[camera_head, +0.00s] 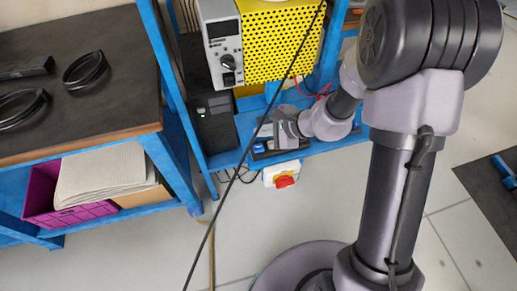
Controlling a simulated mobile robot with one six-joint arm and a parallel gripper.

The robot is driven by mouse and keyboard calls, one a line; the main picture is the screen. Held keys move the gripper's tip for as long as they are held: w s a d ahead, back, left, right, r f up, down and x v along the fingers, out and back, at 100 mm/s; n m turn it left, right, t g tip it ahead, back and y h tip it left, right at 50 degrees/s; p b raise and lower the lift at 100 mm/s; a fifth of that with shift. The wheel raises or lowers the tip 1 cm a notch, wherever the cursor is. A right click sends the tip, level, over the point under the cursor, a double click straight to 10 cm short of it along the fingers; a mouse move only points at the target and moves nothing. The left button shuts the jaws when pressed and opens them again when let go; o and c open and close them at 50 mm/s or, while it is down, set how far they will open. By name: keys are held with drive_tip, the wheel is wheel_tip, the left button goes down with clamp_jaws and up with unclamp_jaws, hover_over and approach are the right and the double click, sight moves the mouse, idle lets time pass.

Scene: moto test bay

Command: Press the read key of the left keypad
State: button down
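My gripper (281,127) is small in the view, low over the blue bench shelf, and points left. Its fingertips are too small to tell open from shut. A dark box (215,128) with a small light patch on top stands on the shelf to the left of the gripper, apart from it. I cannot tell whether it is the left keypad. No read key can be made out. A dark tray or pad with a small blue item (259,148) lies close beside the gripper, partly hidden by it.
A grey instrument with a knob (228,62) and a yellow perforated panel (276,42) stand behind. A dark-topped bench (105,110) with black cable coils is at left. A thin black cable crosses the view.

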sight(261, 148)
drive_tip(key=shift+f+b, duration=1.75)
drive_tip(key=shift+f, duration=0.5)
drive_tip(key=shift+f, duration=0.1)
drive_tip(key=shift+f+b, duration=0.3)
drive_tip(key=shift+b, duration=0.35)
drive_tip(key=shift+f+b, duration=0.5)
drive_tip(key=shift+b, duration=0.1)
idle(0.4)
drive_tip(key=shift+r, duration=0.15)
drive_tip(key=shift+r+p, duration=0.6)
drive_tip(key=shift+r, duration=0.2)
wheel_tip(261, 148, up, 5)
drive_tip(key=p, duration=0.3)
drive_tip(key=shift+p, duration=0.3)
